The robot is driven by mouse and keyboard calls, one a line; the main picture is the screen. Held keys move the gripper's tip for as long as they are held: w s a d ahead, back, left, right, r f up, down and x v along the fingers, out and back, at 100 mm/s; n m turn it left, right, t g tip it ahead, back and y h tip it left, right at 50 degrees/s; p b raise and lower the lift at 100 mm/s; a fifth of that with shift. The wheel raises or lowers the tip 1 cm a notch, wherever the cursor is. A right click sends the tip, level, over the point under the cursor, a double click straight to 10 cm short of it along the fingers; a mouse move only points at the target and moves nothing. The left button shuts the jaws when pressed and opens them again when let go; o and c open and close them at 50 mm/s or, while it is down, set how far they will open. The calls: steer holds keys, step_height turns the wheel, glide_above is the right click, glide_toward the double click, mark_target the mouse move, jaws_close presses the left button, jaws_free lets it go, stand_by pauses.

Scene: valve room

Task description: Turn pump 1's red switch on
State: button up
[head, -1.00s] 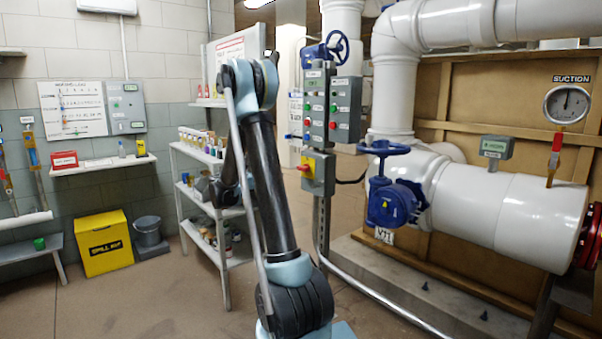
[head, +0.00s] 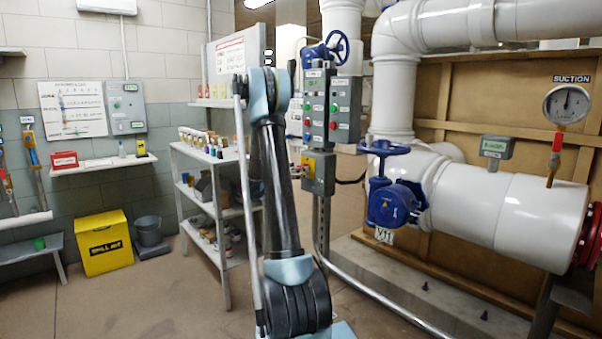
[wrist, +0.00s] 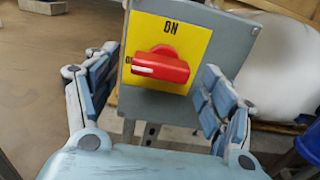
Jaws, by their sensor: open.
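The red switch (wrist: 160,66) is a rotary handle on a yellow plate (wrist: 197,37) on a grey box. Its handle lies roughly level, with its white mark at the left, by a partly hidden label. "ON" is printed above it. My gripper (wrist: 160,72) is open, with one finger on each side of the box's face and the switch between them, apart from the handle. In the head view the grey switch box (head: 325,177) hangs low on the panel post, and my arm hides most of my gripper.
A push-button panel (head: 330,108) with red and green buttons is above the switch box. A blue valve wheel (head: 384,148) and white pipes stand to the right. A shelf rack (head: 205,152) stands behind my arm to the left. Floor at the left front is clear.

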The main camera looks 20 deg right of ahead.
steer(key=shift+x, duration=1.65)
steer(key=c, duration=1.1)
